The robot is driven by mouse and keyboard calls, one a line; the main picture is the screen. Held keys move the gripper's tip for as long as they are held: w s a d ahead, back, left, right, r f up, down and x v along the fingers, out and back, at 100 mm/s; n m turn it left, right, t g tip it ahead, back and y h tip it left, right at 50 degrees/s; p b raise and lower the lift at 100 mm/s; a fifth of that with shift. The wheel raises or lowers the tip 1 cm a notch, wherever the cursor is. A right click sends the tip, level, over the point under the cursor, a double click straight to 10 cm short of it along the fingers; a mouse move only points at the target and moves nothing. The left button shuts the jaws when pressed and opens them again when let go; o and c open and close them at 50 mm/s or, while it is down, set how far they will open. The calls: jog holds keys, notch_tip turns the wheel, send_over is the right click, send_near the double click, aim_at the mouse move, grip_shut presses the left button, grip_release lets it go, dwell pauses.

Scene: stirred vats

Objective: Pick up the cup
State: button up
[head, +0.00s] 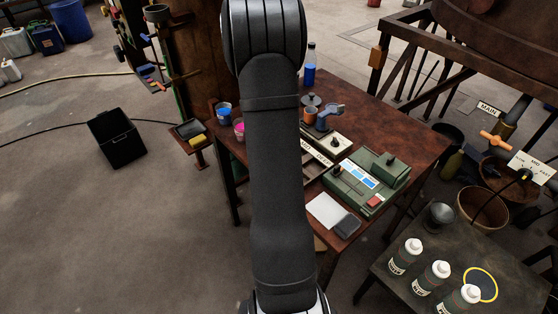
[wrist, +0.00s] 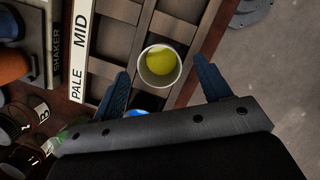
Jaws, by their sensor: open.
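A white cup (wrist: 147,76) with yellow contents sits in the wrist view on a slatted rack (wrist: 118,10), past my fingertips. My gripper (wrist: 161,66) is open, with one blue finger on each side of the cup's outline in the picture. No contact between fingers and cup shows. A blue item (wrist: 137,113) is partly hidden behind my gripper. In the head view my arm covers the middle of the table, and neither my gripper nor the yellow cup shows there.
A label strip (wrist: 81,50) reading PALE and MID runs along the rack. A shaker (wrist: 55,50) and jars (wrist: 15,130) stand to its left. In the head view, a blue cup (head: 222,115), a pink cup (head: 239,130) and a green device (head: 365,184) are on the brown table (head: 385,118).

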jog(key=x, duration=0.3)
jog(key=shift+f, duration=0.1)
jog(key=shift+c, duration=0.4)
jog(key=c, duration=1)
